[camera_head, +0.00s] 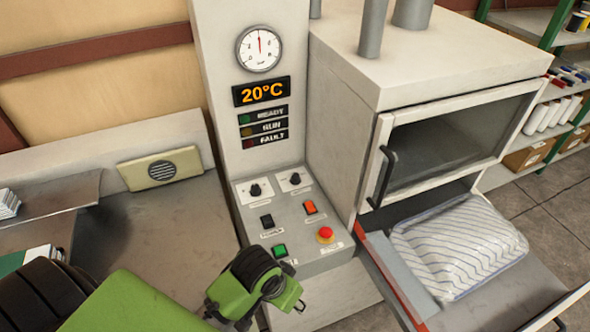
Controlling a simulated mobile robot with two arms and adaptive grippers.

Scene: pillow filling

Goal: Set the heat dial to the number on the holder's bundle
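The sloped control panel (262,222) carries two black dials on white plates, a left dial (255,190) and a right dial (295,179). Their labels and numbers are too small to read, so I cannot tell which is the heat dial. The display (262,91) above reads 20°C. My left gripper (299,304), green and black, is in front of the panel's lower edge, below the dials and apart from them. Its fingers are too small and turned away to tell open from shut. My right gripper is not in view. No holder with a numbered bundle can be made out.
The panel also has a black switch (266,221), an orange switch (310,207), a green button (279,251) and a red emergency button (325,234). A striped, wrapped pillow (458,245) lies below the oven-like chamber's window (455,135). The metal table (150,235) at left has free room.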

